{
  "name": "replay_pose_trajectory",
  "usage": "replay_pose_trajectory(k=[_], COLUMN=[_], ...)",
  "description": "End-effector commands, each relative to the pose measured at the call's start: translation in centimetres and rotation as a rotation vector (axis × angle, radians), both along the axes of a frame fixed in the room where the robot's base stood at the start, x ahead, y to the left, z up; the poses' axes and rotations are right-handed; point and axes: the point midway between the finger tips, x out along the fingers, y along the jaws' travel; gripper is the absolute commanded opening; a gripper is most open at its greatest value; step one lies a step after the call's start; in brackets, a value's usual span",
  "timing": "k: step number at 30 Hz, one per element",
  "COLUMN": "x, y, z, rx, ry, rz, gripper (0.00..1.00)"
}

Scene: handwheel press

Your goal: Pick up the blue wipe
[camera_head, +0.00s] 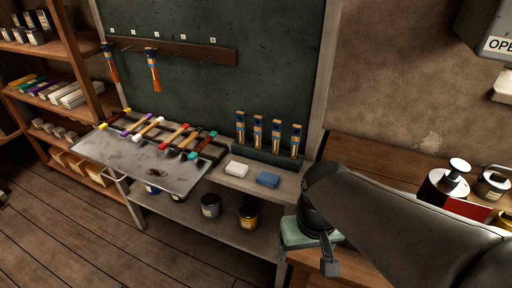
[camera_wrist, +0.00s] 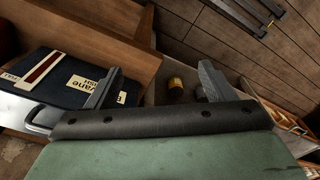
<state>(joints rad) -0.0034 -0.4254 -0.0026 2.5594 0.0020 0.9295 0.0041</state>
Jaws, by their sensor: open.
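The blue wipe (camera_head: 268,179) is a small blue block. It lies flat on the grey shelf ledge in front of the row of upright tools, right of a white wipe (camera_head: 236,169). My gripper (camera_head: 328,262) is right of the blue wipe and nearer the camera, apart from it, and partly hidden by my arm. In the wrist view my gripper (camera_wrist: 158,84) is open, with two grey fingers spread and nothing between them. I cannot make out the blue wipe in the wrist view.
A metal tray (camera_head: 150,163) with coloured-ended hammers is to the left. Cans (camera_head: 210,205) stand on the lower shelf. A wooden bench (camera_head: 385,155) with tins is at the right. A dark labelled item (camera_wrist: 62,80) shows in the wrist view.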

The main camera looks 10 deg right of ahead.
Motion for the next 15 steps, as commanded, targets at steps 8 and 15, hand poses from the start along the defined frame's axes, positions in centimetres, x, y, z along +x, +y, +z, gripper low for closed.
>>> replay_pose_trajectory(k=[8, 15], x=[6.7, 22.4], y=[0.0, 0.1], z=[1.0, 1.4], rx=[-0.021, -0.029], ry=[0.006, 0.012], rz=[0.152, 0.545], gripper=[0.76, 0.76])
